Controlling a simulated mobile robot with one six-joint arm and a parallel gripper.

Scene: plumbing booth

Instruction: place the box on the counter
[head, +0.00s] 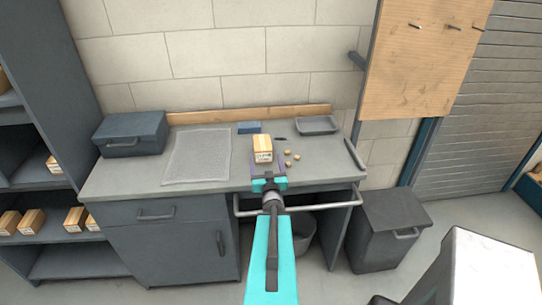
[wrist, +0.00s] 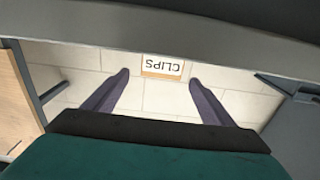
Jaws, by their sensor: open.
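In the wrist view, gaps show between the box and both fingers of my gripper (wrist: 160,80). The box appears at or just beyond the fingertips, and neither finger touches it.
A grey mat (head: 198,155) and dark toolbox (head: 131,134) are left of the box. Small round pieces (head: 288,155), a blue block (head: 249,127) and a shallow tray (head: 318,125) lie around it. A rail (head: 325,205) runs along the counter front. Shelves (head: 45,239) hold similar cartons.

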